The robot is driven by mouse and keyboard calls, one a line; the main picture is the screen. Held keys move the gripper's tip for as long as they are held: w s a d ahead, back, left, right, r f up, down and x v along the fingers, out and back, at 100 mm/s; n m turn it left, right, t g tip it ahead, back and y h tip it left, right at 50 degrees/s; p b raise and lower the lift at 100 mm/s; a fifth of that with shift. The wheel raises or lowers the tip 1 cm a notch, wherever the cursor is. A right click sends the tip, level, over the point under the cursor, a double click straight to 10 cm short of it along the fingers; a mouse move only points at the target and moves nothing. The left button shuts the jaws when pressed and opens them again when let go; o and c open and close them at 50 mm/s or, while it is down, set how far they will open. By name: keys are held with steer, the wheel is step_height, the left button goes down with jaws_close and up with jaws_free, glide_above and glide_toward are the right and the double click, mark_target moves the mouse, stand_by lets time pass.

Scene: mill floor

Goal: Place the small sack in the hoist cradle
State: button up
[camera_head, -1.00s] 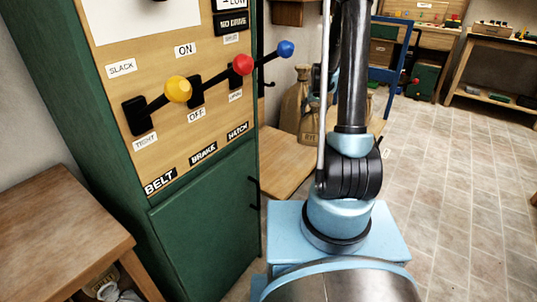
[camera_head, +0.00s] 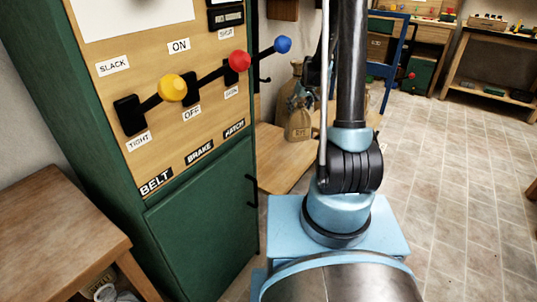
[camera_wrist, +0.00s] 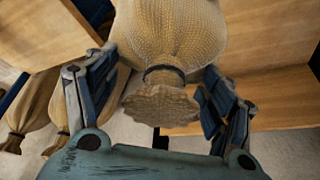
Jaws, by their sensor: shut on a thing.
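A tan woven small sack (camera_wrist: 170,35) with a dark tie and a flared mouth fills the top centre of the wrist view. My gripper (camera_wrist: 160,72) is shut on it, with one blue-grey finger on each side near its neck. In the head view my gripper (camera_head: 302,98) is partly hidden behind my arm, close to the sacks by the wooden bench. I cannot make out the hoist cradle for certain in either view.
More tan sacks (camera_wrist: 42,105) lie at the left of the wrist view. A low wooden bench (camera_head: 285,168) stands beside the green lever cabinet (camera_head: 205,225). A wooden table (camera_head: 55,225) is at the left. The tiled floor at the right is clear.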

steer(key=s+a+r+n+g+y, duration=0.2)
steer(key=s+a+n, duration=0.1)
steer(key=a+n, duration=0.65)
step_height(320, 180, down, 10)
steer(key=shift+w+a, duration=0.15)
steer(key=shift+w, duration=0.05)
stand_by(0.5)
steer(key=shift+f+m, duration=0.1)
steer(key=shift+m, duration=0.15)
steer(key=o, duration=2.1)
